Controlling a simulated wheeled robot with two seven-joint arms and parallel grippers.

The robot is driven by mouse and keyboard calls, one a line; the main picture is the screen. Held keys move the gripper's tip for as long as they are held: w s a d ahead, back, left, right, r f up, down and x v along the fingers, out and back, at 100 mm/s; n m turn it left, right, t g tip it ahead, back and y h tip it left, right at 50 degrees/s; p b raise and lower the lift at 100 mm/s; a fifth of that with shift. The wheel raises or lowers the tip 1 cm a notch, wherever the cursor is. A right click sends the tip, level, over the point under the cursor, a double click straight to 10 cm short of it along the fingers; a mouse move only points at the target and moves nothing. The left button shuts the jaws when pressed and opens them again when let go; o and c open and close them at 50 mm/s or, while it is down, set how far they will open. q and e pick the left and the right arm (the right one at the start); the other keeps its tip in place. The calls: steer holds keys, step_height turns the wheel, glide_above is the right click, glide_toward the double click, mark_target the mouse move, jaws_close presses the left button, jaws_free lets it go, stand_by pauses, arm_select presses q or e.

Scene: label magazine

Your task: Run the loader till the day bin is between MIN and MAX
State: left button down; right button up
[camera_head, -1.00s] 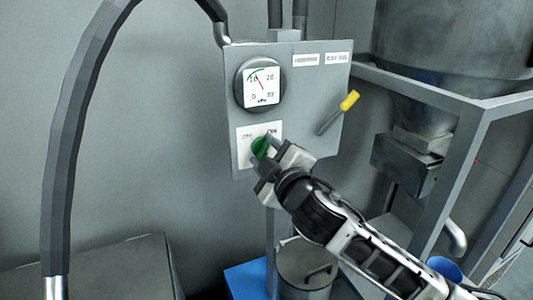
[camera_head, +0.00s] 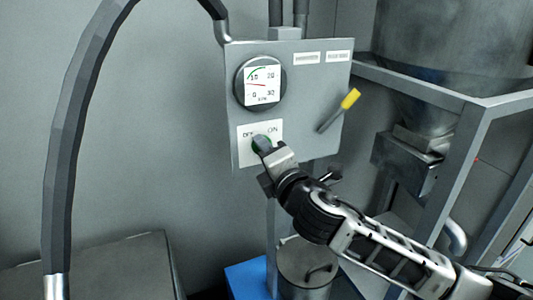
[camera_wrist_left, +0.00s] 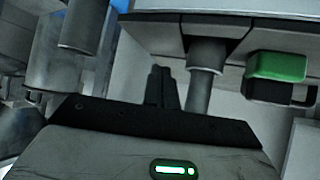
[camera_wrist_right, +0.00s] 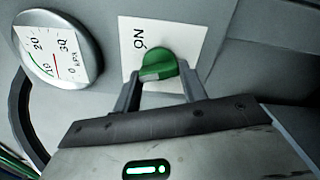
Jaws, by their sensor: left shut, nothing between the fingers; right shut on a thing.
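The grey panel (camera_head: 240,110) carries a green knob (camera_head: 257,141) on a white plate marked OFF and ON. My right gripper (camera_head: 267,149) is shut on the knob; the right wrist view shows its two fingers (camera_wrist_right: 162,80) on either side of the green knob (camera_wrist_right: 158,65). A round gauge (camera_head: 262,83) sits above, its red needle pointing left, near level. A large grey hopper (camera_head: 425,50) stands in a frame at the right; no MIN or MAX marks can be read. My left gripper (camera_wrist_left: 163,84) is shut and empty, seen only in the left wrist view.
A yellow-tipped lever (camera_head: 349,99) sticks out at the panel's right. A thick hose (camera_head: 65,150) arches at the left. A lidded can (camera_head: 305,265) stands below beside something blue (camera_head: 245,278). A green block (camera_wrist_left: 277,66) shows right of my left fingers.

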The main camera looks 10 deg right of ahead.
steer(key=n, duration=0.4)
steer(key=shift+d+n, duration=0.1)
steer(key=shift+n, duration=0.3)
stand_by(0.4)
steer(key=o, duration=1)
steer(key=shift+f, duration=0.1)
